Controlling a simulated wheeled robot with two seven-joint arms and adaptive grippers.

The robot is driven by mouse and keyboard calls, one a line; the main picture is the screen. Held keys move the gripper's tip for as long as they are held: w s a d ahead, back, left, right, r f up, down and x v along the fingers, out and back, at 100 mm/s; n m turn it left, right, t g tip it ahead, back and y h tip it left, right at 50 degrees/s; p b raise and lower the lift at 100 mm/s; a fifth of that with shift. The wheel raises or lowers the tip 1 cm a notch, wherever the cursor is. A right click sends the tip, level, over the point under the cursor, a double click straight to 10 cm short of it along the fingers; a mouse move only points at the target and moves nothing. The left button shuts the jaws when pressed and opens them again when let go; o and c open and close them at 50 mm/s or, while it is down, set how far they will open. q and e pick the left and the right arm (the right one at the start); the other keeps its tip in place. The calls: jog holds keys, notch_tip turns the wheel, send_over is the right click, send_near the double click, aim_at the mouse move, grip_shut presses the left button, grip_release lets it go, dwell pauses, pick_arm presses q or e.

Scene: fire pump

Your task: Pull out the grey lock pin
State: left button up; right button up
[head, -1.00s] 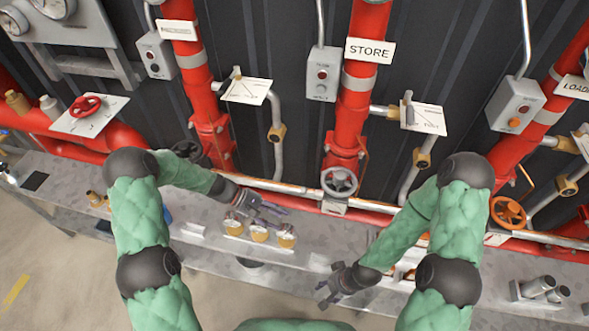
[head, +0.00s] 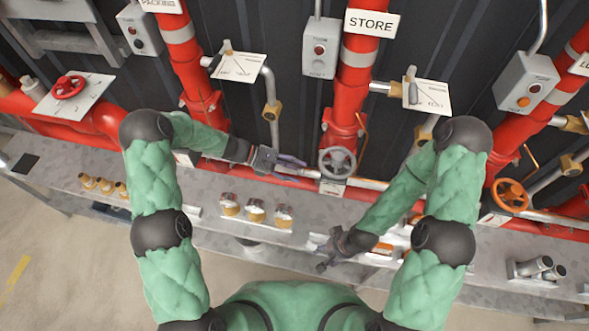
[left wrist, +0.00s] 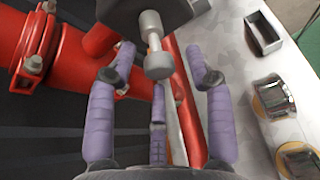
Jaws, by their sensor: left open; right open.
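A grey pin (left wrist: 154,38) with a thick rounded end shows in the left wrist view, in front of a dark block; it looks like the lock pin. My left gripper (head: 296,163) is open beside the red STORE pipe, left of the grey handwheel (head: 337,161). In the left wrist view its purple fingers (left wrist: 160,52) stand either side of the pin's end, with gaps visible. The pin cannot be made out clearly at the gripper in the head view. My right gripper (head: 324,257) is open and empty, low over the grey bench.
The grey bench (head: 215,225) runs below the pipes and holds several brass-coloured fittings (head: 255,210). A red handwheel (head: 68,87) is at left and an orange one (head: 510,195) at right. White plates with grey levers (head: 412,92) stand out from the wall.

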pick_arm(q)
grip_shut()
jog(key=shift+w+a+f, duration=0.1)
jog(key=shift+w+a, duration=0.05)
jog(key=shift+a, duration=0.7)
jog(key=shift+w+a+f, duration=0.1)
jog(key=shift+w+a, duration=0.05)
jog(key=shift+a, duration=0.65)
grip_release()
jog(key=shift+a+r, duration=0.1)
notch_tip(320, 180, up, 10)
